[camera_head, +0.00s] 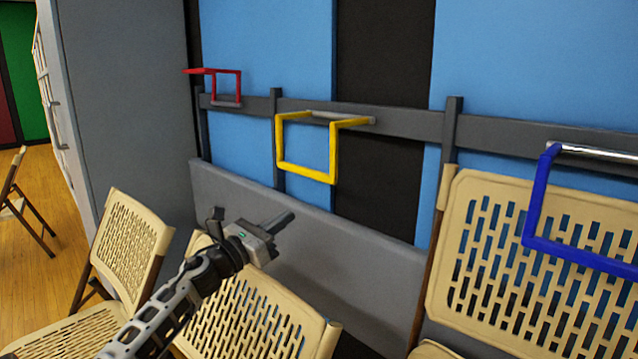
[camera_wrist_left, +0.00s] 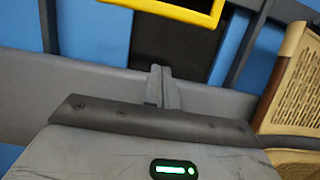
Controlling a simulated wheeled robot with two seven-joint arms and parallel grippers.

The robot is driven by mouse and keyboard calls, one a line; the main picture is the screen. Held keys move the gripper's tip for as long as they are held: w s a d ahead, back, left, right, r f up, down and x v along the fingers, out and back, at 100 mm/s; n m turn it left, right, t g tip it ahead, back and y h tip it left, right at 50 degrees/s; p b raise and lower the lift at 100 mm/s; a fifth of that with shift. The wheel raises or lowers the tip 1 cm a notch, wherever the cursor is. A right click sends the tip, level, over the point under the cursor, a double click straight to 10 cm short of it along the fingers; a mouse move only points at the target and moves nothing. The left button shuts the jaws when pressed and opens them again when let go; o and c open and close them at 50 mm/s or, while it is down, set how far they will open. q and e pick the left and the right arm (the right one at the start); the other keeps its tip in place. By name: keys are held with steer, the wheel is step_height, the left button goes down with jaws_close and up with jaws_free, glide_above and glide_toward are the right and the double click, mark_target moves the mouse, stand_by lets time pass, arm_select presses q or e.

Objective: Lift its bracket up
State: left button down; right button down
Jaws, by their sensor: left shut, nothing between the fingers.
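A yellow bracket (camera_head: 306,172), a square frame on a metal rod, hangs down from the grey rail in the head view. Its lower bar also shows at the top of the left wrist view (camera_wrist_left: 180,10). A red bracket (camera_head: 226,70) at the left stands raised above its rod. A blue bracket (camera_head: 535,205) at the right hangs down, partly cut by the picture edge. My left gripper (camera_head: 283,222) is shut and empty, below and a little left of the yellow bracket, apart from it. Its closed fingers show in the left wrist view (camera_wrist_left: 160,88). My right gripper is out of view.
Tan perforated folding chairs stand at the lower left (camera_head: 130,240), behind my left arm (camera_head: 255,315) and at the right (camera_head: 530,255). The grey rail (camera_head: 410,122) runs along the blue and black wall. A grey cabinet (camera_head: 125,100) stands at the left.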

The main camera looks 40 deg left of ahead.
arm_select(q)
steer(key=w+r+p, duration=0.3)
steer(key=w+r, duration=0.3)
steer(key=w, duration=0.1)
steer(key=shift+d+p, duration=0.3)
steer(key=shift+d, duration=0.05)
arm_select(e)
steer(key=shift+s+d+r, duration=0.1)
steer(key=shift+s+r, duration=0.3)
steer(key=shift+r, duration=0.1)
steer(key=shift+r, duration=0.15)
